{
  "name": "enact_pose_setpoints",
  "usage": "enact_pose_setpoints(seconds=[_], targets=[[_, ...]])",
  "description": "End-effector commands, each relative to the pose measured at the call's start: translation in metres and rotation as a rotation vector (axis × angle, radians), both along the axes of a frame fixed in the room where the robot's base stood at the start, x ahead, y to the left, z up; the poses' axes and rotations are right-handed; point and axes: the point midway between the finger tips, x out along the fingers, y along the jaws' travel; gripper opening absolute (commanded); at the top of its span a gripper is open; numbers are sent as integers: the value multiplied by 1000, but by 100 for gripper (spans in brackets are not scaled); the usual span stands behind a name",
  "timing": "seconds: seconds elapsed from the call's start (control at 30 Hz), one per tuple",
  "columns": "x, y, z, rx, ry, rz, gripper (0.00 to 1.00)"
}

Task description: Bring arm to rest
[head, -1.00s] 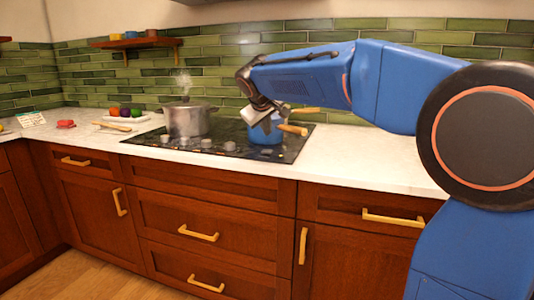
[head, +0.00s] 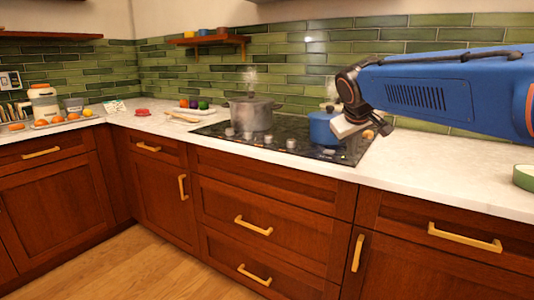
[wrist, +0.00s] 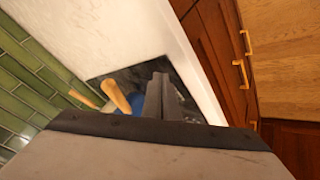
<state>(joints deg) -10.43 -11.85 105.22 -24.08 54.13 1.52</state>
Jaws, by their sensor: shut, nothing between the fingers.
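My gripper (head: 362,128) is at the end of my blue arm, in front of and above the right side of the cooktop in the head view. In the wrist view the gripper (wrist: 165,92) has its fingers together with nothing between them. A blue pot (head: 321,128) stands on the cooktop's right side, partly hidden behind my gripper. In the wrist view its wooden handles (wrist: 115,97) show beside the fingers. I cannot tell the exact gap between gripper and pot.
A steaming grey pot (head: 250,114) stands on the black cooktop (head: 285,146). The white counter (head: 450,175) is mostly clear to the right, with a green round object (head: 524,178) at the edge. A shelf (head: 208,40) is on the tiled wall. Jars and oranges stand far left.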

Motion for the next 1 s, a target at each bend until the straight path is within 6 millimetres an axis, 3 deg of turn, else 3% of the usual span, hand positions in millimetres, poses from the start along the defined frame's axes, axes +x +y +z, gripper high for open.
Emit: enact_pose_setpoints(seconds=[0.03, 0.3, 0.7, 0.83, 1.0], targets=[[-21, -6, -8, 18, 10, -12, 0], [-127, -23, -65, 129, 74, -71, 0], [-272, -26, -169, 299, 155, -163, 0], [-307, -23, -200, 345, 174, -188, 0], [-332, -19, -224, 381, 189, -206, 0]])
